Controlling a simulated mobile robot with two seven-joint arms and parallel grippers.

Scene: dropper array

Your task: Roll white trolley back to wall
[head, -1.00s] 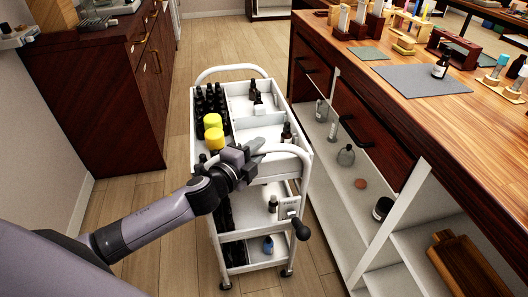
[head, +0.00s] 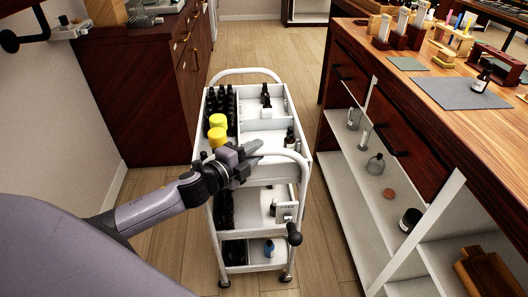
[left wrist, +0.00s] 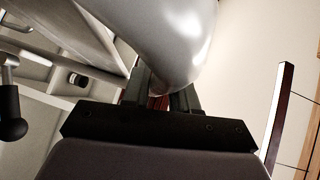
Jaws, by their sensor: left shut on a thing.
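The white trolley (head: 262,168) stands on the wood floor in the middle of the head view, with a curved push handle at its near end and another at its far end. My left gripper (head: 247,155) is shut on the near handle. In the left wrist view the pale rounded handle bar (left wrist: 165,40) lies across the jaws of my left gripper (left wrist: 160,98). The top tray holds dark bottles (head: 219,100) and two yellow-capped containers (head: 217,128). My right gripper is not in view.
A wooden workbench (head: 445,75) with open white shelves runs close along the trolley's right side. A dark red cabinet (head: 135,95) and a pale wall (head: 85,130) stand at the left. Bare floor (head: 265,42) lies beyond the trolley.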

